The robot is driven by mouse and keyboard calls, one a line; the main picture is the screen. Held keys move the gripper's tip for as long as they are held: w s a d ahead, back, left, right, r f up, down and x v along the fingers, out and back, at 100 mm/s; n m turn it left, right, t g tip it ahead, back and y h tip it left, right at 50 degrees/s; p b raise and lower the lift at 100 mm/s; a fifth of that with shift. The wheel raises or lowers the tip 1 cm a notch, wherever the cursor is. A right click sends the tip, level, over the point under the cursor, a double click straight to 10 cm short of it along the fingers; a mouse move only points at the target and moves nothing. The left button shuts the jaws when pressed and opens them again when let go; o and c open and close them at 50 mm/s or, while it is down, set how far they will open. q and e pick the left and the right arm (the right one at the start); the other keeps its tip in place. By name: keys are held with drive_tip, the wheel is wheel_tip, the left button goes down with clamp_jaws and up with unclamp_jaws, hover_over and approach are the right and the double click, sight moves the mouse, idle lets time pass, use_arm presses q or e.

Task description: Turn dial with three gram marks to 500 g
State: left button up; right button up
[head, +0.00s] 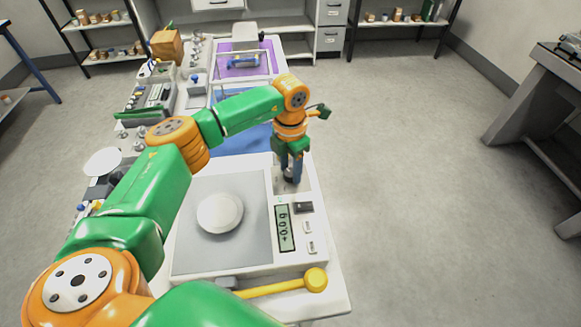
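My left gripper (291,176) points down at the far right corner of a scale (222,258). Its fingers are close together around or just above a small dark, knob-like part there. That part is mostly hidden by the fingers, and I cannot tell whether they touch it. No gram marks are legible. The scale has a grey plate with a round white pan (219,212), a greenish display (285,228) with dark digits and a dark button (304,207). My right gripper is not in view.
A yellow rod with a round end (315,280) lies along the scale's near edge. A blue mat (243,140) and a purple mat (240,61) lie farther back. Small weights and a wooden block (166,45) stand at the left. The floor to the right is clear.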

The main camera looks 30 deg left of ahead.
sight(290, 172)
use_arm(q)
drive_tip(key=shift+o, duration=1.2)
drive_tip(key=shift+r, duration=0.35)
wheel_tip(290, 172, up, 6)
drive_tip(key=shift+r+b, duration=0.1)
drive_tip(key=shift+b, duration=0.75)
drive_tip(key=shift+r, duration=0.1)
